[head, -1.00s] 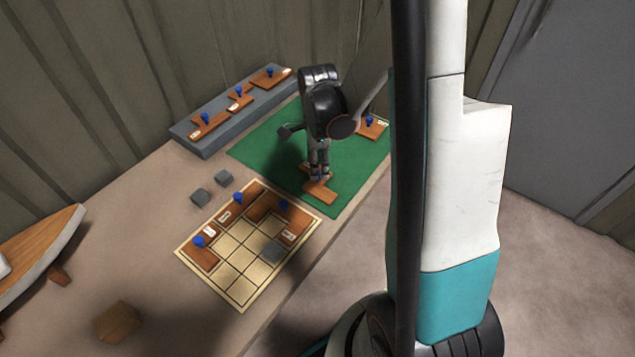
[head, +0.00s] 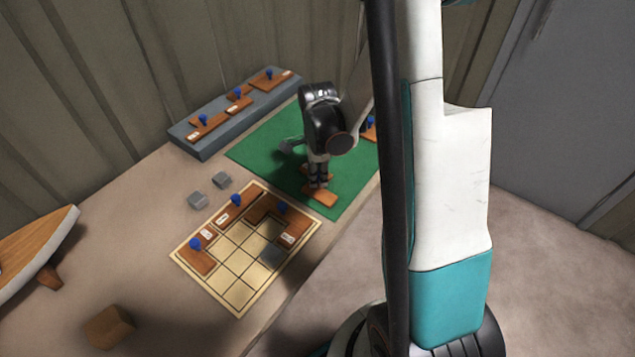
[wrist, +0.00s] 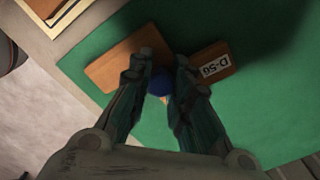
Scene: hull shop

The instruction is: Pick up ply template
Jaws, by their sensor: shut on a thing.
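The ply template (head: 321,197) is an orange-brown wooden piece on the green mat. In the wrist view its brown wood (wrist: 122,58) shows left of the fingers, and a part with the white label "D-56" (wrist: 215,67) shows to the right. The fingers hide the wood between these parts. My gripper (head: 318,183) points down over the template and is shut on its blue knob (wrist: 160,83), which shows between the fingertips. I cannot tell whether the template touches the mat.
Another template with a blue knob (head: 369,130) lies on the green mat (head: 262,150), partly behind my arm. A grey ledge (head: 204,147) holds several templates.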

